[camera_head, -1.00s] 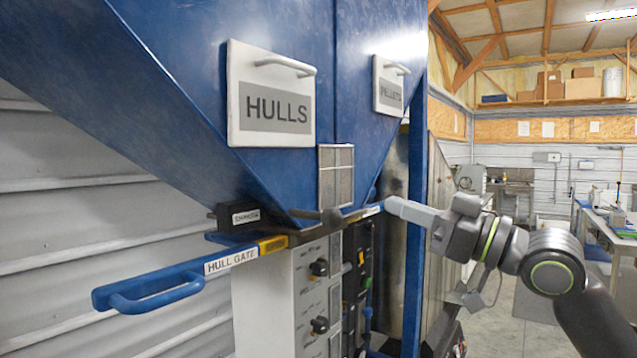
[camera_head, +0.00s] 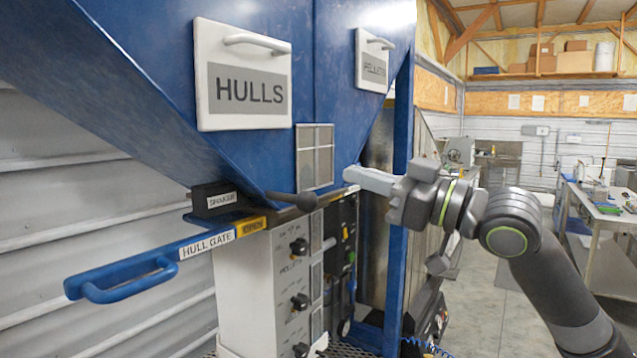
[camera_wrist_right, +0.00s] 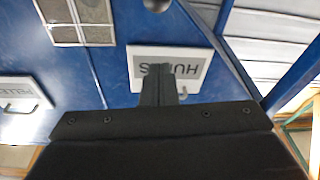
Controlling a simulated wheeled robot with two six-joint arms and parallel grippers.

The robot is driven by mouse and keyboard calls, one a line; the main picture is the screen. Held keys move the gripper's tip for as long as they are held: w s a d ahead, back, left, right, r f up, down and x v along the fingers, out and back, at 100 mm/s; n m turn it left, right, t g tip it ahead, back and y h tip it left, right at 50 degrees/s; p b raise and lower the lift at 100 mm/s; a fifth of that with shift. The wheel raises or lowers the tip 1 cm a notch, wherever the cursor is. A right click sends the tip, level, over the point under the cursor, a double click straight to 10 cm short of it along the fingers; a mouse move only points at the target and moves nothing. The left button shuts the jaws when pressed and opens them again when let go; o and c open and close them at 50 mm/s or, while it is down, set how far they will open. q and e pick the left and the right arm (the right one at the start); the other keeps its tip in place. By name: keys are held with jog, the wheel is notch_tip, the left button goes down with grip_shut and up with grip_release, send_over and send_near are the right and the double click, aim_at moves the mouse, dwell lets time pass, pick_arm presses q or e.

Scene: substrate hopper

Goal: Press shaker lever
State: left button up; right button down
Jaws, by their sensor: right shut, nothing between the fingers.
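The shaker lever (camera_head: 285,197) is a dark rod with a rounded knob, sticking out to the right from the black box labelled SHAKER (camera_head: 213,198) under the blue hopper. My right gripper (camera_head: 352,175) is shut and empty, its pale fingers pointing left. In the head view its tips are to the right of the lever's knob and a little higher, apart from it in the picture. In the right wrist view the closed dark fingers (camera_wrist_right: 160,84) show in front of the HULLS panel, which appears upside down. My left gripper is not in view.
The blue HULL GATE handle (camera_head: 125,279) juts out at the lower left below the shaker box. A control cabinet (camera_head: 262,290) with black knobs stands beneath the hopper. A blue post (camera_head: 398,215) rises behind my right gripper.

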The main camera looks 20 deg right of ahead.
notch_tip(320, 180, up, 2)
jog(key=p, duration=0.4)
send_over(311, 200)
jog(key=f, duration=0.2)
jog(key=d+f+p, duration=0.1)
jog(key=f, duration=0.1)
jog(key=shift+s+f, duration=0.1)
jog(key=shift+f, duration=0.05)
